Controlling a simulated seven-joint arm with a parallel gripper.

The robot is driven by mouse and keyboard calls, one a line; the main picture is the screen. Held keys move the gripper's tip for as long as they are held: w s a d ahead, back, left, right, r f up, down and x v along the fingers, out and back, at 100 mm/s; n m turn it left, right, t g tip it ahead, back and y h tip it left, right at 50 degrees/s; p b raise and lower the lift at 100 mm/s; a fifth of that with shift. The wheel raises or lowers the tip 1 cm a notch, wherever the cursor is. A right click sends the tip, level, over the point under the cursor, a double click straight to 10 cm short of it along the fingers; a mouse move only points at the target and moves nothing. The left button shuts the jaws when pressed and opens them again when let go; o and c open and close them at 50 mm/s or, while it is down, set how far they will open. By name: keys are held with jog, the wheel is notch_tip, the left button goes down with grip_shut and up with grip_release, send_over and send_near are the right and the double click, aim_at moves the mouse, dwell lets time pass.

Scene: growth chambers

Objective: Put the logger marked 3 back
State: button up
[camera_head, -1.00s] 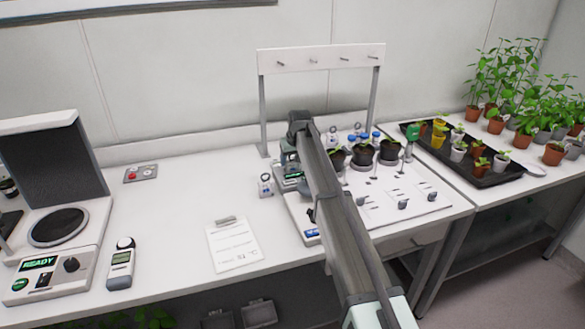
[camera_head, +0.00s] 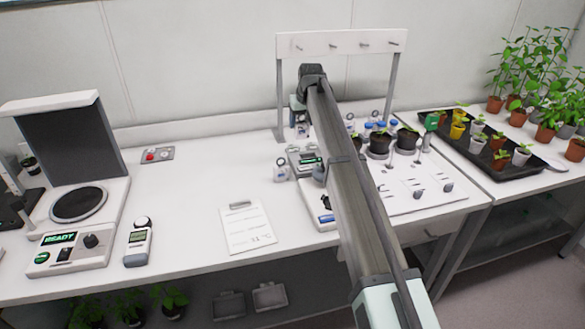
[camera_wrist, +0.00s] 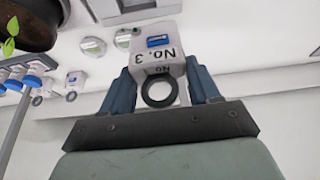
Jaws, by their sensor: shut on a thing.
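The logger marked No. 3 (camera_wrist: 158,55) is a small white box with a blue window and a dark ring at one end. It appears upside down in the wrist view, between the two blue-grey fingers of my gripper (camera_wrist: 160,85), which is shut on it. In the head view my gripper (camera_head: 299,104) holds the logger (camera_head: 302,130) above the back of the bench, near the left post of the peg rack. The white peg rack (camera_head: 340,43) has several bare pegs, higher than the logger. My arm hides part of the bench.
Another small logger (camera_head: 281,170) stands on the bench (camera_head: 200,190) below, beside a device with a green display (camera_head: 310,161). A clipboard (camera_head: 247,228) lies in front.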

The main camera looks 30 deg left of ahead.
jog(key=s+n, duration=0.1)
jog(key=s, duration=1.6)
jog(key=s+d+f+m, duration=0.1)
jog(key=s+d, duration=0.2)
jog(key=d, duration=0.1)
jog(key=shift+s+a+f, duration=0.1)
jog(key=shift+f, duration=2.4)
jog(key=shift+s+a+f, duration=0.1)
jog(key=shift+f, duration=2.4)
jog(key=shift+f, duration=0.15)
jog(key=o, duration=1.2)
jog(key=v, duration=1.2)
jog(key=shift+a+r, duration=0.1)
jog(key=shift+r, duration=0.15)
